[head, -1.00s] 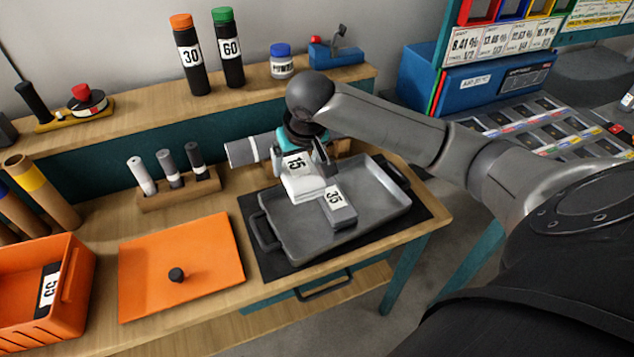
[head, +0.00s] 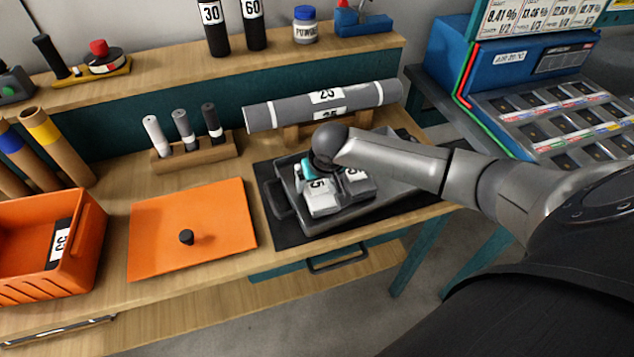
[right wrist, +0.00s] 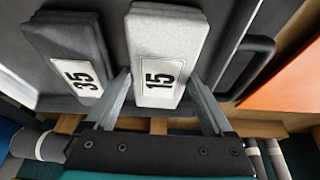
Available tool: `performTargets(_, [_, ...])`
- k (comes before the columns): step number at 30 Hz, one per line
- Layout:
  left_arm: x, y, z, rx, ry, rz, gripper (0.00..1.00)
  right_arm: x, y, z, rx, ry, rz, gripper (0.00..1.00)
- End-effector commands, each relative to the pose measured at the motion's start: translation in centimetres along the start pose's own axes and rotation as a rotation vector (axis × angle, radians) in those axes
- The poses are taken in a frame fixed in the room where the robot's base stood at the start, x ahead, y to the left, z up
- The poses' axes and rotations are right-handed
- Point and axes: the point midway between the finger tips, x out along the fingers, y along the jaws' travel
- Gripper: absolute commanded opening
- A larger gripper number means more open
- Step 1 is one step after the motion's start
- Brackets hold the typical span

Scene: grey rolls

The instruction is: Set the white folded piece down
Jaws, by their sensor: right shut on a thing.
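The white folded piece (head: 321,206), labelled 15, is low inside the grey tray (head: 400,192), at its left end. It also shows in the right wrist view (right wrist: 165,38) between the two fingers. My right gripper (right wrist: 160,84) is shut on it; in the head view my arm partly covers the gripper (head: 314,176). A dark grey folded piece (head: 362,188), labelled 35, lies in the tray just beside the white one, and shows in the wrist view (right wrist: 68,45). Whether the white piece touches the tray floor is hard to tell. My left gripper is not in view.
A grey roll (head: 365,98) lies on a wooden stand behind the tray. An orange lid (head: 215,215) with a black knob and an orange bin (head: 85,235) are to the left. A wooden holder (head: 192,153) carries small rolls. The tray's right end is free.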

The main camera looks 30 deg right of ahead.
Motion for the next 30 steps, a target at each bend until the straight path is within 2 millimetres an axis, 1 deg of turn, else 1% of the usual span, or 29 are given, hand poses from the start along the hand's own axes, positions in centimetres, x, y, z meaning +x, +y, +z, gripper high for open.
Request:
performTargets(5, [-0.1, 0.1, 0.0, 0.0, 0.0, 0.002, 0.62, -0.1, 0.0, -0.2, 0.0, 0.003, -0.001, 0.22])
performTargets(9, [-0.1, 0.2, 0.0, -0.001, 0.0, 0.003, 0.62, 0.1, 0.0, 0.0, 0.0, 0.002, -0.001, 0.22])
performTargets(10, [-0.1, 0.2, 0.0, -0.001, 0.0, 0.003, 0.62, 0.2, 0.0, 0.0, 0.0, 0.001, 0.0, 0.88])
performTargets(13, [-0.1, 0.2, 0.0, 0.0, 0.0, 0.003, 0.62, 0.1, 0.0, 0.0, -0.001, 0.001, 0.0, 0.99])
performTargets(20, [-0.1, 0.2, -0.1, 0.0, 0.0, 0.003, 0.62, 0.1, 0.0, 0.0, 0.0, 0.001, 0.0, 1.0])
performTargets(23, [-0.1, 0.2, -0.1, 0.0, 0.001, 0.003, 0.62, -0.2, 0.0, -0.2, 0.0, 0.003, 0.0, 1.0])
performTargets(26, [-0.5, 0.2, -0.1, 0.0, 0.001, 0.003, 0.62, -1.3, 0.0, -0.1, 0.0, 0.001, -0.001, 1.0])
performTargets(30, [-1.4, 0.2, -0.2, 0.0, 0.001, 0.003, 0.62, -3.7, 0.0, -0.2, -0.002, 0.003, -0.002, 1.0])
